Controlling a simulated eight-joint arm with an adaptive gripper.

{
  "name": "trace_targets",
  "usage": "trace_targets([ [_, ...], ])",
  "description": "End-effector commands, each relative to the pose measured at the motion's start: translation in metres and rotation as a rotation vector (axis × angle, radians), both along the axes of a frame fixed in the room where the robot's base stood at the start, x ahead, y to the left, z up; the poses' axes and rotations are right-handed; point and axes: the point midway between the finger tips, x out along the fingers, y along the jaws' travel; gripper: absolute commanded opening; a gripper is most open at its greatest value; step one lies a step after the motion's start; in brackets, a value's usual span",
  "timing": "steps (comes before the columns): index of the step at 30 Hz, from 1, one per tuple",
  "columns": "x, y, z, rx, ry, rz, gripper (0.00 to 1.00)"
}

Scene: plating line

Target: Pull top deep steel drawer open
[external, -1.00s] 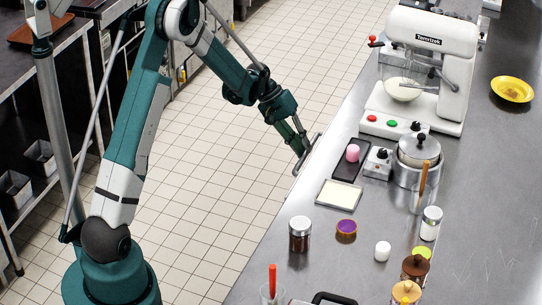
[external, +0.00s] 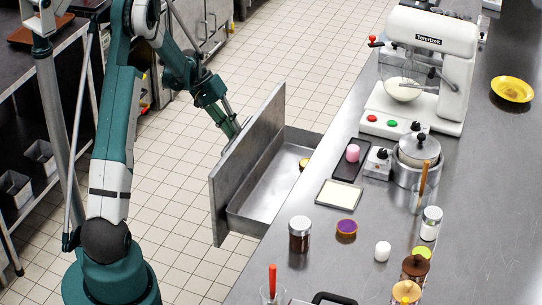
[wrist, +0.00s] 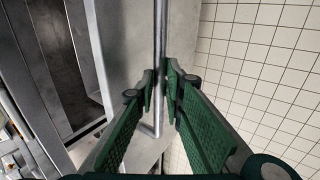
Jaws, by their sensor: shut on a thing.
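The deep steel drawer (external: 277,190) stands pulled well out from under the counter's left side, with its inside showing. Its tall front panel (external: 247,160) faces my arm. In the wrist view, the drawer's vertical bar handle (wrist: 161,35) runs down between my green fingers, in front of the grey front panel (wrist: 128,45). My gripper (wrist: 161,85) is shut on this handle. In the external view, my gripper (external: 237,132) is at the outer face of the front panel, and its fingertips and the handle are mostly hidden there.
A small round brownish item (external: 303,163) shows in the drawer's far part. The steel counter (external: 480,190) holds a mixer (external: 432,60), jars and a pot (external: 418,150). Tiled floor (external: 310,60) is clear around the drawer. A shelf rack (external: 40,150) stands at left.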

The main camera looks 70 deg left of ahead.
Motion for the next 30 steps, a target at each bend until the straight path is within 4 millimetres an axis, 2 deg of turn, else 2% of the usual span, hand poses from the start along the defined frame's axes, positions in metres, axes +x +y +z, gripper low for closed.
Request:
trace_targets([
  [3, -0.021, 0.022, 0.0, -0.001, 0.001, 0.003, 0.0],
  [10, -0.047, 0.047, 0.0, 0.0, 0.0, 0.001, 0.0],
  [16, -0.055, 0.055, 0.0, 0.0, 0.0, 0.0, 0.0],
  [26, -0.056, 0.056, 0.0, 0.0, 0.0, 0.0, 0.0],
  [27, -0.056, 0.056, 0.0, 0.0, 0.0, 0.0, 0.14],
  [30, -0.056, 0.056, 0.0, 0.0, 0.0, 0.0, 0.27],
])
